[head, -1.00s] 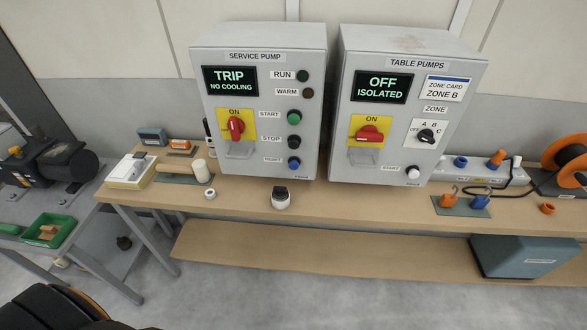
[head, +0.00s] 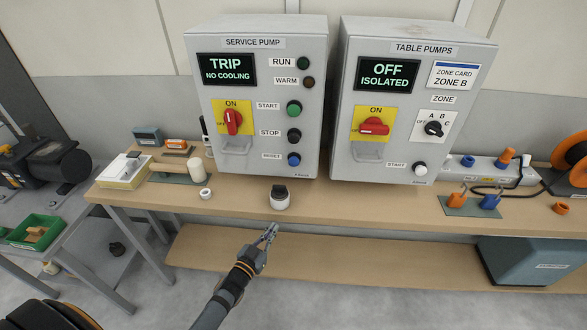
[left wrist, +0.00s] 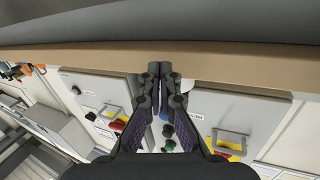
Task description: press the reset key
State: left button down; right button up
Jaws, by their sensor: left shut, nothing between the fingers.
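The blue reset key (head: 294,159) is the lowest button on the service pump panel (head: 265,185), below the black stop button (head: 294,136) and green start button (head: 294,108). The panel's display (head: 226,69) reads "TRIP NO COOLING" and its red handle (head: 233,122) stands upright. My left gripper (head: 271,229) is shut and empty, in front of the bench edge, below and left of the reset key and apart from it.
A small white device with a black top (head: 280,198) stands on the bench (head: 340,207) between my gripper and the panel. The table pumps panel (head: 405,110) is to the right, showing "OFF ISOLATED". A white roll (head: 206,194) and a mallet (head: 190,170) lie left.

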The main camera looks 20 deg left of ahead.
pick_arm(q)
jog(key=d+r+m+t+h+b, duration=0.1)
jog(key=d+r+m+t+h, duration=0.1)
jog(key=r, duration=0.7)
jog(key=d+r+m+t+h+b, duration=0.1)
jog(key=r+h, duration=0.4)
jog(key=r, duration=0.5)
jog(key=shift+s+d+m+t, duration=0.2)
jog(key=shift+d+m+t, duration=0.5)
jog(key=shift+d, duration=0.55)
jog(key=b, duration=0.4)
send_near(294, 162)
jog(key=w+d+r, duration=0.3)
jog(key=shift+w+d+r, duration=0.3)
jog(key=shift+w+r, duration=0.05)
jog(key=shift+w, duration=0.05)
jog(key=shift+w, duration=0.1)
jog(key=shift+w+a, duration=0.1)
jog(key=shift+w, duration=0.25)
